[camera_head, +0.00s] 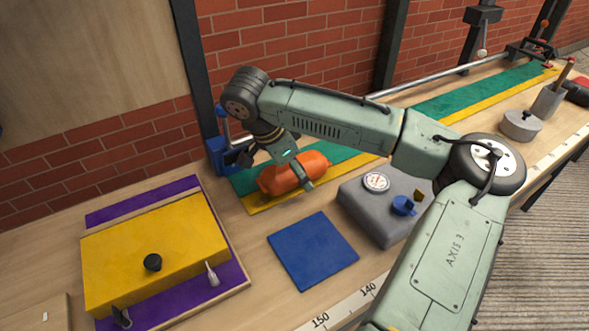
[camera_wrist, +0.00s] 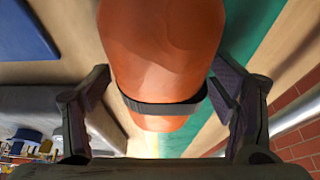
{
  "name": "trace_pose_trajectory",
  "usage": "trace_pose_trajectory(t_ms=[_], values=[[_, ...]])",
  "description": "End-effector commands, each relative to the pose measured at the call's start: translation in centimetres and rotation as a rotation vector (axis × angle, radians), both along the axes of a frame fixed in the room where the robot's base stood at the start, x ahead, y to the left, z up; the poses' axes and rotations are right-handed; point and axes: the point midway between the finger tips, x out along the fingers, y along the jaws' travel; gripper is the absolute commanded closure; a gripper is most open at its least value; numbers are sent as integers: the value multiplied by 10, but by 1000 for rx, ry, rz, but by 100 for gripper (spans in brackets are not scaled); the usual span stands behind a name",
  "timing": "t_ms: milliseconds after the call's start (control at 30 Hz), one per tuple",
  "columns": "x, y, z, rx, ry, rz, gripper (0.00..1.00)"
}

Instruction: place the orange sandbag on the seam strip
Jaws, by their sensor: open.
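The orange sandbag (camera_head: 283,182) is a plump roll with a dark band, and it appears to lie lengthwise along the green and yellow seam strip (camera_head: 348,158). In the wrist view the sandbag (camera_wrist: 163,50) fills the upper middle, with the strip's green part (camera_wrist: 245,40) beside and below it. My gripper (camera_head: 274,168) is down over the sandbag. In the wrist view its open fingers (camera_wrist: 160,103) stand on either side of the bag, with visible gaps. The bag's underside is hidden.
A grey block with a gauge (camera_head: 362,212) stands close to the right of the sandbag. A blue mat (camera_head: 312,251) lies flat in front. A yellow box on a purple board (camera_head: 160,255) is at left. A blue clamp (camera_head: 219,155) and brick wall are behind.

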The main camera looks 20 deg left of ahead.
Motion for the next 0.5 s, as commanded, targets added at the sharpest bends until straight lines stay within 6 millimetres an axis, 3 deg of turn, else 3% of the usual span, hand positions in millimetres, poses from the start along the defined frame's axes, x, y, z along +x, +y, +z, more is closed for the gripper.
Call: trace_pose_trajectory(t_ms=[300,500], values=[[-1,2,7,1,-1,0,22],[-11,13,38,2,-2,2,22]])
